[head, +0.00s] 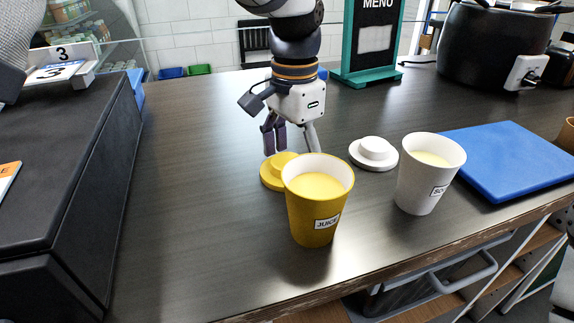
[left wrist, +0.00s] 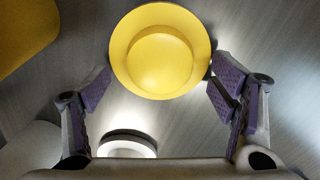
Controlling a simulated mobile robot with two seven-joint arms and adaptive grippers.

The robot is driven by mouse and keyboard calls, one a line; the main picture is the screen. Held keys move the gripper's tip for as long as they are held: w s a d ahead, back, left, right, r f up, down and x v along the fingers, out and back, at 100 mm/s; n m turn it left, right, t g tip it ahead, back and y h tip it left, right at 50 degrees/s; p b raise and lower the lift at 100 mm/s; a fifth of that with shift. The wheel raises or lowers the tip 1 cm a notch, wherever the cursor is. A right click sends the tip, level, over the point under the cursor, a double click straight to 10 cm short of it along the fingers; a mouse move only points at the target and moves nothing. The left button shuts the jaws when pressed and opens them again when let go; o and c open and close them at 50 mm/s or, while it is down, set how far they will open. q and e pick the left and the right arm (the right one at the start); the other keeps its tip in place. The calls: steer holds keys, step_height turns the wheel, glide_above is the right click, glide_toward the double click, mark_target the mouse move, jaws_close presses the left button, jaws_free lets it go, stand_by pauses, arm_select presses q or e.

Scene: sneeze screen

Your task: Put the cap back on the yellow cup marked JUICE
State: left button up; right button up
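The yellow cup marked JUICE (head: 317,208) stands upright and uncapped on the dark counter, filled with yellow liquid. A yellow round cap with a raised knob (head: 272,177) lies flat behind it, to its left, partly hidden by the cup's rim. My left gripper (head: 291,145) points down above the cap. In the left wrist view the cap (left wrist: 160,62) sits between the spread fingers of my left gripper (left wrist: 160,88); the right finger looks very close to its edge, contact unclear. The JUICE cup (left wrist: 20,32) is at the upper left there. My right gripper is not in view.
A white cup (head: 424,185) with pale liquid stands right of the JUICE cup, a white cap (head: 373,152) behind it. A blue board (head: 513,157), a black pot (head: 487,45) and a MENU stand (head: 372,45) are beyond.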

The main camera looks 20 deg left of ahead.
mark_target(293, 157)
arm_select(q)
steer(key=shift+s, duration=0.1)
steer(key=c, duration=0.4)
steer(key=shift+f, duration=0.1)
steer(key=shift+f, duration=0.1)
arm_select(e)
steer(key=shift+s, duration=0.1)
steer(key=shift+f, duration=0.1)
arm_select(q)
steer(key=shift+r, duration=0.25)
steer(key=shift+c, duration=0.6)
step_height(293, 157, up, 3)
steer(key=shift+f, duration=0.2)
steer(key=c, duration=0.5)
steer(key=shift+r+b, duration=0.55)
steer(key=shift+r, duration=7.1)
steer(key=shift+c, duration=0.2)
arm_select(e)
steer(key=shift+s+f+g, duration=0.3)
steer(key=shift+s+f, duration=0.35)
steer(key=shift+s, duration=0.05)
